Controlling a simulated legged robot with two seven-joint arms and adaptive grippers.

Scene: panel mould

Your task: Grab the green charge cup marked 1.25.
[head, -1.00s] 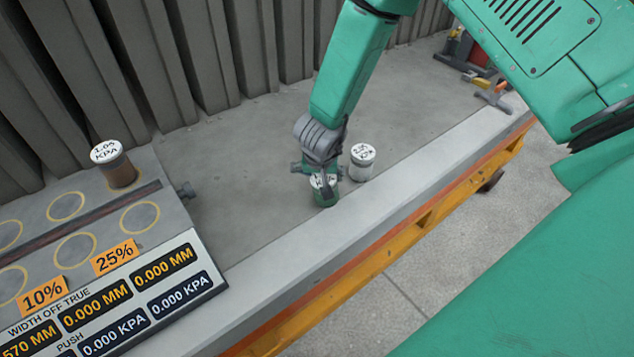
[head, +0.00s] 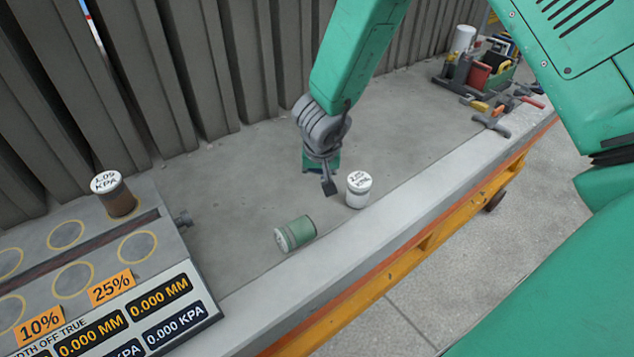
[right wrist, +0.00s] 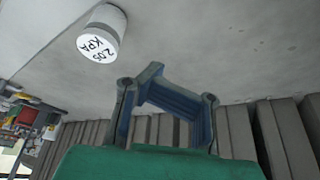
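The green charge cup (head: 296,234) lies on its side on the grey bench in the head view, its pale lid end toward the lower left. The marking on its lid cannot be read. My right gripper (head: 322,180) hangs above the bench, up and to the right of the green cup and apart from it. It also shows in the right wrist view (right wrist: 165,95), with nothing held between its fingers; how far they are parted is unclear. My left gripper is not in view. The green cup is not visible in the right wrist view.
A white cup (head: 359,190) marked 2.05 stands upright close to my right gripper. A tool caddy (head: 487,72) sits at the back right. The bench's front edge is near the green cup.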

